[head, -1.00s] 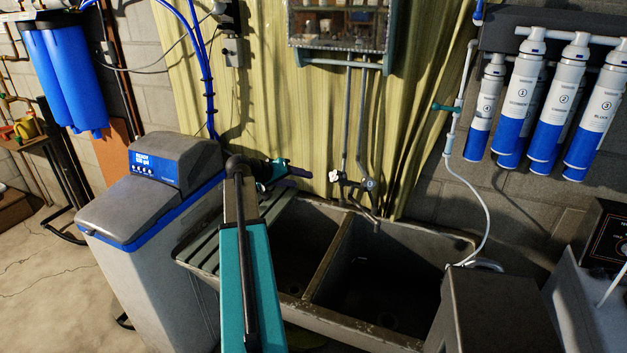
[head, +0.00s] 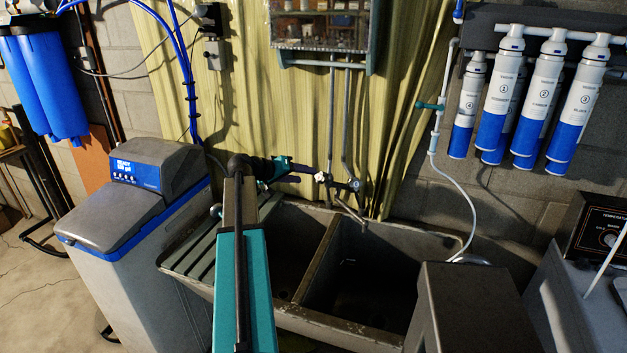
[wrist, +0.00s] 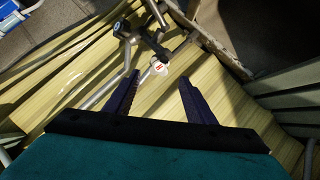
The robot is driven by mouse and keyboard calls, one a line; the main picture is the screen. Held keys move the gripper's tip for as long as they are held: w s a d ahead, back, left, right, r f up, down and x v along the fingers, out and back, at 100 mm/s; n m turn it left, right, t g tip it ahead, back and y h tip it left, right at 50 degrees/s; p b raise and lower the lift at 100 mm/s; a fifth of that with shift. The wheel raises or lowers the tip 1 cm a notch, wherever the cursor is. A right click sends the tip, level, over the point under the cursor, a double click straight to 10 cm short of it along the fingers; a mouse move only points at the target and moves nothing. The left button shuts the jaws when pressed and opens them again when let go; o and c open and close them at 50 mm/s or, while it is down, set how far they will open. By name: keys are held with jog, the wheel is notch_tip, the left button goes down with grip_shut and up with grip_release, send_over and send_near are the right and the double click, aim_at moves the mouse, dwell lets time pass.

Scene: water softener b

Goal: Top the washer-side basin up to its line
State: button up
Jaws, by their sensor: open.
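The sink has two dark basins. The right basin (head: 400,250), on the side of the machine with the dial, has a dim interior; I cannot make out its line or water level. The tap on the wall has a white-and-red knob (head: 320,177) and a dark blue knob (head: 354,185). Its spout (head: 350,211) points toward the back of the right basin, near the divider. My gripper (head: 312,176) is open and empty beside the white knob. In the wrist view the white-and-red knob (wrist: 160,67) shows between and just beyond my fingertips (wrist: 157,78); the blue knob (wrist: 118,29) is farther up-left.
The left basin (head: 290,235) lies below my arm, with a ribbed drainboard (head: 200,255) on its left. A water softener (head: 135,225) stands at left. A dark box (head: 470,310) blocks the front right. Filter cartridges (head: 540,100) and a wall cabinet (head: 320,25) hang above.

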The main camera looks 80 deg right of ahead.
aim_at(319, 177)
jog(key=x, duration=0.7)
jog(key=shift+s+d+f+p, duration=0.1)
jog(key=shift+d+p, duration=0.1)
jog(key=shift+p, duration=0.2)
jog(key=shift+d+f, duration=0.1)
jog(key=shift+c, duration=0.6)
jog(key=c, duration=0.5)
